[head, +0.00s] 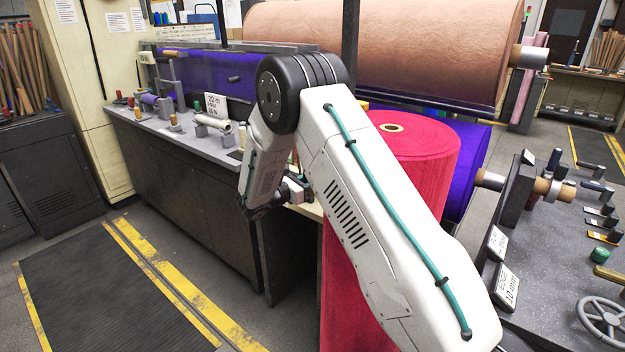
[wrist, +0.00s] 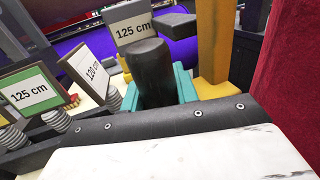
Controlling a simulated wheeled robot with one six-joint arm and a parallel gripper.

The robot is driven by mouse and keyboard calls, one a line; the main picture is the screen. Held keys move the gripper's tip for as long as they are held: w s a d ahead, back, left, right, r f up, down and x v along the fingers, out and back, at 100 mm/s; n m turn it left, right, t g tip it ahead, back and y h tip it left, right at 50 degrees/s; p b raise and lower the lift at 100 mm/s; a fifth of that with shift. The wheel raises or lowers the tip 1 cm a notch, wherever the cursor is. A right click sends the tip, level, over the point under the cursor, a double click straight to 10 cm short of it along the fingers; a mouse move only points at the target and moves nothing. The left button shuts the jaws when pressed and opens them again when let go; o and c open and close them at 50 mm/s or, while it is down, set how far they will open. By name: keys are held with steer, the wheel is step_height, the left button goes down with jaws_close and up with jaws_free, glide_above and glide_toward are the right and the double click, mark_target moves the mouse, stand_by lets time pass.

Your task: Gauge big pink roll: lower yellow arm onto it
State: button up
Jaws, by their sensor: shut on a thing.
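The big pink roll (head: 425,140) stands upright in the head view, partly behind my arm. Its dark red side (wrist: 290,80) fills the right edge of the wrist view. The yellow arm (wrist: 215,45) stands upright in the wrist view, just left of the roll, with a gap between them. In the head view my gripper (head: 283,193) is mostly hidden by my own arm, at the left of the roll near the bench end.
Signs reading 125 cm (wrist: 135,28), 120 cm (wrist: 90,70) and 125 cm (wrist: 32,92) stand close to the gripper. A grey bench (head: 190,130) runs along the left. A large copper-coloured roll (head: 400,45) lies behind. The left floor is clear.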

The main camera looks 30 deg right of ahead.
steer(key=shift+s+d+f, duration=0.1)
steer(key=shift+s+f, duration=0.05)
steer(key=shift+f, duration=0.1)
stand_by(0.4)
steer(key=o, duration=0.9)
steer(key=shift+d, duration=0.1)
steer(key=shift+s+a+r, duration=0.1)
steer(key=shift+s+a, duration=0.05)
steer(key=shift+a, duration=1.35)
steer(key=shift+s+a+r, duration=0.1)
steer(key=shift+s+a, duration=0.1)
steer(key=shift+a, duration=1.3)
steer(key=shift+s+a, duration=0.15)
steer(key=shift+a, duration=1.35)
steer(key=a, duration=0.5)
steer(key=s+a, duration=0.1)
steer(key=a, duration=0.1)
steer(key=shift+a, duration=0.4)
